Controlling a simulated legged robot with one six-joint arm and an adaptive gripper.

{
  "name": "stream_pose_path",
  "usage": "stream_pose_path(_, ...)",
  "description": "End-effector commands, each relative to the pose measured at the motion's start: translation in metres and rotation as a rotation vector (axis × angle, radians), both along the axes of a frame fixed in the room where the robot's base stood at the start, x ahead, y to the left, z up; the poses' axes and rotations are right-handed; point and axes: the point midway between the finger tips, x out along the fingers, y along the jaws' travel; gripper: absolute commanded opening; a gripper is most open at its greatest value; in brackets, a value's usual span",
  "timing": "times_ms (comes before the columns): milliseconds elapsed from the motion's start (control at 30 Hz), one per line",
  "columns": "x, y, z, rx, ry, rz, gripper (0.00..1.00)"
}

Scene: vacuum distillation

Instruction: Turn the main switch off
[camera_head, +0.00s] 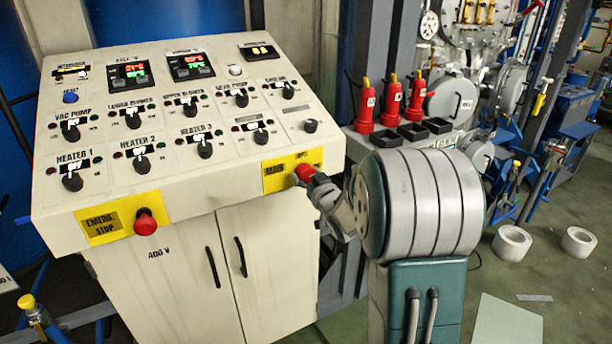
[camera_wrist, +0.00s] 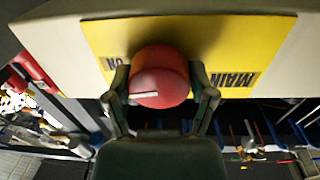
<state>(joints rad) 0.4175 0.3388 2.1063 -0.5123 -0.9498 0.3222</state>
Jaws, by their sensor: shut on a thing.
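The main switch is a red round knob (camera_head: 304,173) on a yellow plate (camera_head: 276,178) marked MAIN, at the right end of the control panel's front face. In the wrist view the red knob (camera_wrist: 160,78) carries a white pointer line lying nearly level, pointing left in the picture. The yellow plate (camera_wrist: 200,30) behind it reads MAIN on the right and ON at the left. My gripper (camera_head: 312,182) is at the knob in the head view. In the wrist view its two fingers (camera_wrist: 160,92) are closed on the knob from both sides. Part of the plate is hidden behind the knob.
The cream control panel (camera_head: 180,175) has several black knobs and displays. A red emergency stop button (camera_head: 145,222) sits on another yellow plate at the lower left. Red bottles (camera_head: 391,101) stand behind my arm. Cabinet doors with black handles (camera_head: 212,266) are below the panel.

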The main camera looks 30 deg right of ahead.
Motion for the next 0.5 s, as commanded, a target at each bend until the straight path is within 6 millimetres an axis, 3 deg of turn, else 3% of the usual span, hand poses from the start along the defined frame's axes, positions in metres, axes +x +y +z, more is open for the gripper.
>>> stream_pose_path(500,0.0001,0.0009,-0.0011,-0.480,-0.016,0.001,0.24)
